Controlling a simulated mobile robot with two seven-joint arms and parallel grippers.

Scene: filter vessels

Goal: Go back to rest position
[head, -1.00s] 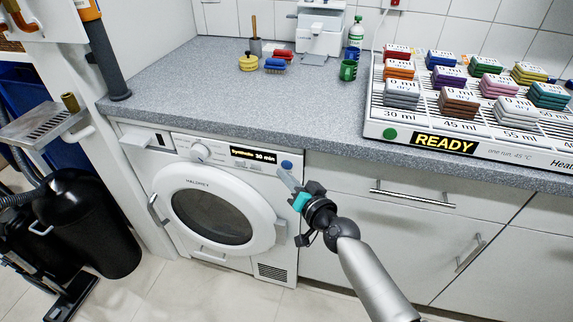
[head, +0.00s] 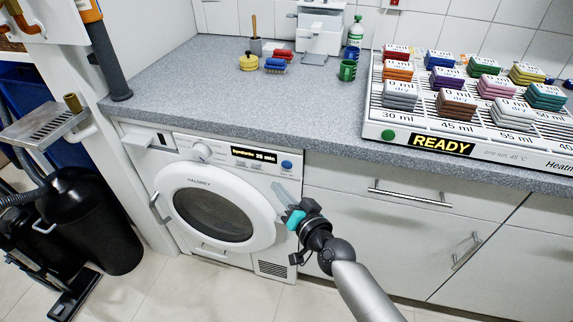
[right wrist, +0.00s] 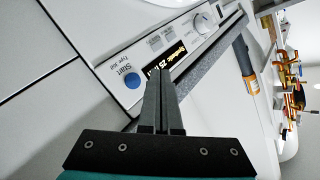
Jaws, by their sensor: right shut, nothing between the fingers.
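My right gripper (head: 278,191) is in front of the washing machine (head: 215,200), below its blue start button (head: 287,165) and to the right of the round door. In the right wrist view its two fingers (right wrist: 163,105) lie together with nothing between them. There the blue button (right wrist: 132,81) and the lit display (right wrist: 170,63) are beyond the fingers, and the gripper looks clear of them. The display in the head view (head: 253,156) shows a minutes reading. My left gripper is in neither view.
A grey worktop (head: 200,85) runs above the machine. A heated rack reading READY (head: 442,145) with several stacks of coloured blocks stands on its right.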

